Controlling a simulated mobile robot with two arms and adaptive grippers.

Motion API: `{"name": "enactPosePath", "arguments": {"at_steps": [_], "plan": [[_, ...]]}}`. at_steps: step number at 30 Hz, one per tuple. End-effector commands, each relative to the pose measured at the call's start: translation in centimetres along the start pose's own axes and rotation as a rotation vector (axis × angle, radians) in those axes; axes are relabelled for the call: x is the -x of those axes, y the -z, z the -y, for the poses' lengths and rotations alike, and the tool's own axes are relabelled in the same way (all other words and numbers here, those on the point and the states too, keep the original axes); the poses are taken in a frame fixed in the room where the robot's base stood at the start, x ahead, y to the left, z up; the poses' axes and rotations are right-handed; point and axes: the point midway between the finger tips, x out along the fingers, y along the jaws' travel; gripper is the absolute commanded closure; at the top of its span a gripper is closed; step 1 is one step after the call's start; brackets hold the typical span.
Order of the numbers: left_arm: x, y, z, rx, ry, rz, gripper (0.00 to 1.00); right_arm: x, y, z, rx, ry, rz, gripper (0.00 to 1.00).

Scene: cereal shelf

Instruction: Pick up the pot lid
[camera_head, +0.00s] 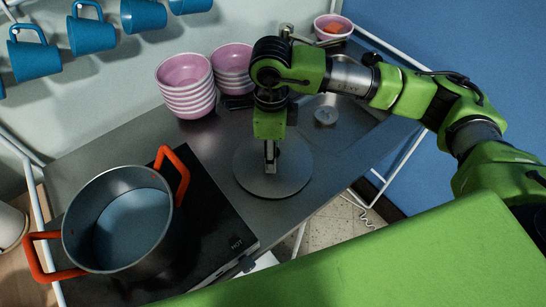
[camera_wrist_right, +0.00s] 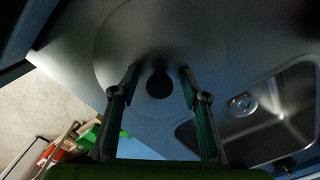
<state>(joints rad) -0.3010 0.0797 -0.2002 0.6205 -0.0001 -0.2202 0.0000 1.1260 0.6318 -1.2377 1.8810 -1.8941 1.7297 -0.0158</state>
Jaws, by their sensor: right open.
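The pot lid (camera_head: 292,177) is a flat grey disc lying on the metal counter to the right of the hob in the head view. Its dark round knob (camera_wrist_right: 159,86) shows in the right wrist view. My right gripper (camera_head: 270,165) is above the lid's middle, pointing down. In the right wrist view its two fingers (camera_wrist_right: 160,80) are open on either side of the knob, with gaps on both sides. In the head view the gripper hides the knob. The grey pot (camera_head: 88,222) with orange handles stands open on the black hob. My left gripper is not in view.
Stacks of pink bowls (camera_head: 187,100) stand behind the lid, against the wall. A sink (camera_wrist_right: 262,122) lies to the right of the lid. Blue mugs (camera_head: 92,36) hang at the upper left. The counter's front edge (camera_head: 300,205) is close to the lid.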

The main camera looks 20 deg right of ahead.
Motion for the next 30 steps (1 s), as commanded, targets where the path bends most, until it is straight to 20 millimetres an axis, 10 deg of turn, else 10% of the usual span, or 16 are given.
{"name": "enactPosePath", "arguments": {"at_steps": [5, 10, 30], "plan": [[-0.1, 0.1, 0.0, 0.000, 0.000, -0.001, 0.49, 0.0, 0.0, 0.0, 0.000, 0.000, 0.000, 0.60], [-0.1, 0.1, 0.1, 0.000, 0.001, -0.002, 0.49, 0.0, 0.0, 0.0, -0.001, 0.000, 0.000, 1.00], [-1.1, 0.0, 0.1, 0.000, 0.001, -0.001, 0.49, 3.6, 0.0, -0.4, 0.003, 0.005, 0.004, 1.00]]}}
